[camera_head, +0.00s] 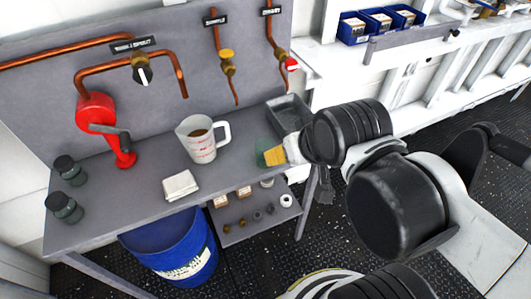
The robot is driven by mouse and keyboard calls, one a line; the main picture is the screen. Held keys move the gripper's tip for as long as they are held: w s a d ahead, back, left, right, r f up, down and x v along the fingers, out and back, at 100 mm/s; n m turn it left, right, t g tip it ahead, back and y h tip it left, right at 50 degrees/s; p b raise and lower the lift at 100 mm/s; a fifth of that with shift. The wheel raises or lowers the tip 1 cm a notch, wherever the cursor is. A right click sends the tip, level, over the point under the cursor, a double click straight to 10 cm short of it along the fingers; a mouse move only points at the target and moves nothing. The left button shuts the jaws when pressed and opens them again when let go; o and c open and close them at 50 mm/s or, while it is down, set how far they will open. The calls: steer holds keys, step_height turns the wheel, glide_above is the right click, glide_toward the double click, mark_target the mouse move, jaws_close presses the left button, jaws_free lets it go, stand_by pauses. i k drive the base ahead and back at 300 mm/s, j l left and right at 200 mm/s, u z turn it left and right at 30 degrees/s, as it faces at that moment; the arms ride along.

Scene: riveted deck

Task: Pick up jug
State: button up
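The jug (198,143) is a white measuring jug with red markings and a handle on its right. It stands upright on the grey workbench (130,190), with something brown inside. My arm reaches in from the right, its end to the right of the jug and apart from it. My gripper is mostly hidden by my arm's wrist, and its fingers cannot be made out clearly. A yellow piece (275,156) with a greenish see-through part shows just left of the wrist; I cannot tell whether it is touched or held.
A folded white cloth (180,185) lies in front of the jug. A red hand pump (98,113) and two dark jars (65,205) stand left. A grey tray (288,118) is behind my wrist. Copper pipes (182,77) hang above. A blue bin (178,255) stands below.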

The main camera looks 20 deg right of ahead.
mark_target(196, 133)
steer(key=i+j+z, duration=0.25)
steer(key=j, duration=0.7)
steer(key=j+z, duration=0.25)
steer(key=j, duration=0.7)
